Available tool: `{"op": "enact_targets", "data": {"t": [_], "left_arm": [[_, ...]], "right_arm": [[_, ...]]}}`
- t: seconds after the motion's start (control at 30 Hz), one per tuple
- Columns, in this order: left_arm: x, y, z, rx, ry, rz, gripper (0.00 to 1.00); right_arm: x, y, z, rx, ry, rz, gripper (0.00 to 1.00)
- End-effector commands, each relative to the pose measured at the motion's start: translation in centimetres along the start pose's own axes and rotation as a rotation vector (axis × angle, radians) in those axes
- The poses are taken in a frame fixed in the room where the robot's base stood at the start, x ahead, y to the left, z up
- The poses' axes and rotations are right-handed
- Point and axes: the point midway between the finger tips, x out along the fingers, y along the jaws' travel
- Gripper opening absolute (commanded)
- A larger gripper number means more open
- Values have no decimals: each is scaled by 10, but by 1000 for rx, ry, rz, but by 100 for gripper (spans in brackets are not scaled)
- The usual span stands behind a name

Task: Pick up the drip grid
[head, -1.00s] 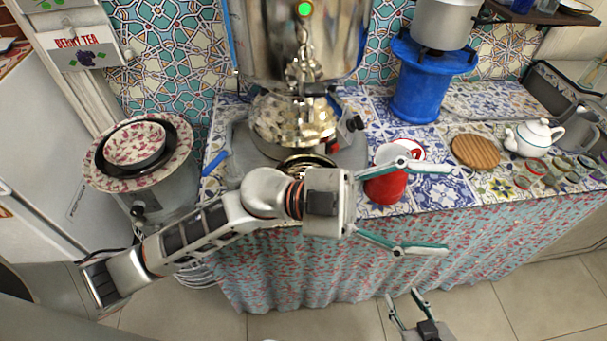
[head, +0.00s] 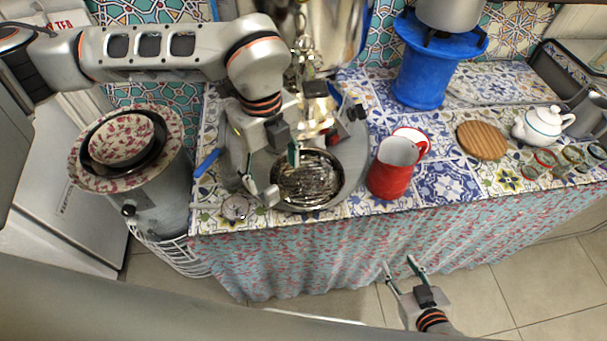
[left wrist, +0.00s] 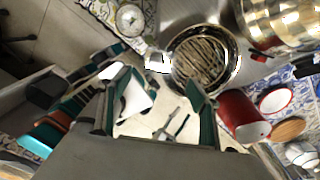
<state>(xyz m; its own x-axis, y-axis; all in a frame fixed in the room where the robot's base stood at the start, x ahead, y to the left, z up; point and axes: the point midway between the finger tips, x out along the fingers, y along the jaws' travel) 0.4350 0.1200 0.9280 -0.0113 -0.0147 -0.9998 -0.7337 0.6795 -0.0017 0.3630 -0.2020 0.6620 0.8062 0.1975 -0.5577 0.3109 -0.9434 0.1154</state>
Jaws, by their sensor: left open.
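The drip grid (head: 308,178) looks like a round, slotted metal piece in a shiny round tray (head: 337,196) below the samovar tap. It also shows in the left wrist view (left wrist: 203,58), beyond my fingertips and slightly right of centre. My left gripper (head: 281,175) is open at the left edge of the tray; the fingers (left wrist: 157,82) show nothing between them. I cannot tell whether a finger touches the rim. My right gripper (head: 404,269) is open and empty, low in front of the counter. My left arm hides part of the samovar (head: 335,40).
A red mug (head: 388,181) stands close to the right of the tray. A small round dial-like item (head: 237,207) lies to its left. A wooden coaster (head: 482,140) and white teapot (head: 540,124) are farther right.

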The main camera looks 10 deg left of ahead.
Motion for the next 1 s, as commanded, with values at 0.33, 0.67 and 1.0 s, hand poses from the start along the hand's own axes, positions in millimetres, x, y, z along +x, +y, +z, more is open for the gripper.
{"op": "enact_targets", "data": {"t": [0.33,0.67,1.0], "left_arm": [[29,2,6,-17,-20,4,62],[72,4,5,-16,-18,3,62],[76,3,5,-15,-18,1,52]], "right_arm": [[-2,0,-1,0,-4,-1,40],[-6,0,-7,-1,-4,-1,40],[-6,1,-9,0,0,0,40]]}}
